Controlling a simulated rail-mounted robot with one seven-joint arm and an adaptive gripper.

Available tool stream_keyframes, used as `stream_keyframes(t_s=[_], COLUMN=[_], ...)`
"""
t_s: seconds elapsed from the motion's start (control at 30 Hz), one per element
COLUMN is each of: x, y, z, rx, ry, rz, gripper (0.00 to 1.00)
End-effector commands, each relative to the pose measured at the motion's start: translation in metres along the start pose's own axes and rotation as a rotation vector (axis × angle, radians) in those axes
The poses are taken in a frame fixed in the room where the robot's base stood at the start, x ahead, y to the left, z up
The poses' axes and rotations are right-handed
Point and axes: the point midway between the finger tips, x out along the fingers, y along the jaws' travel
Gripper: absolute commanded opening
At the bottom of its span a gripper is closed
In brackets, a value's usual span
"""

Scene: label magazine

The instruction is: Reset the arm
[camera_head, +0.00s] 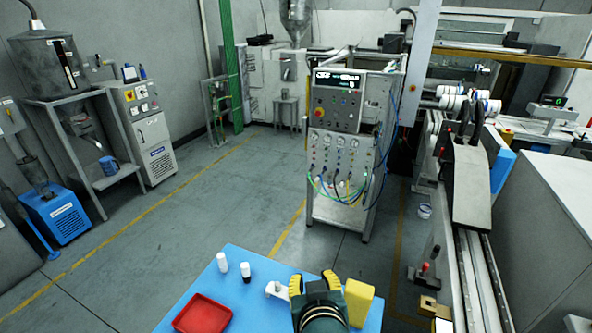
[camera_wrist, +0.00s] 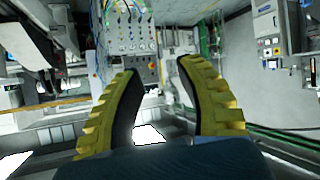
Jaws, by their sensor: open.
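My gripper (camera_head: 312,284) shows at the bottom of the head view, over the blue table, with its two yellow ridged fingers apart. In the wrist view my gripper (camera_wrist: 157,72) is open with nothing held between its fingers. The wrist view looks out at the room upside down, with the control cabinet (camera_wrist: 128,30) beyond the fingers.
On the blue table (camera_head: 228,292) are a red tray (camera_head: 203,316), two small bottles (camera_head: 222,262) (camera_head: 246,271), a white piece (camera_head: 276,290) and a yellow block (camera_head: 358,302). The control cabinet (camera_head: 338,150) stands behind. A rail machine (camera_head: 470,230) is at right.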

Motion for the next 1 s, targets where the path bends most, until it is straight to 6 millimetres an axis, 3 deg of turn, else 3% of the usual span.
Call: stream_keyframes(t_s=[0.03,0.13,0.4,0.5,0.7,0.83,1.0], x=[-0.029,-0.089,-0.239,-0.263,-0.295,-0.306,-0.306], y=[0.022,0.046,0.052,0.057,0.063,0.066,0.066], z=[-0.019,-0.056,-0.132,-0.176,-0.231,-0.25,-0.252], rx=[0.027,0.058,0.097,0.112,0.12,0.123,0.125], ry=[0.121,0.354,0.885,0.894,0.892,0.89,0.889], rz=[0.045,0.105,0.144,0.137,0.133,0.132,0.131], gripper=[0.37,0.37,0.37,0.37,0.37,0.37,0.37])
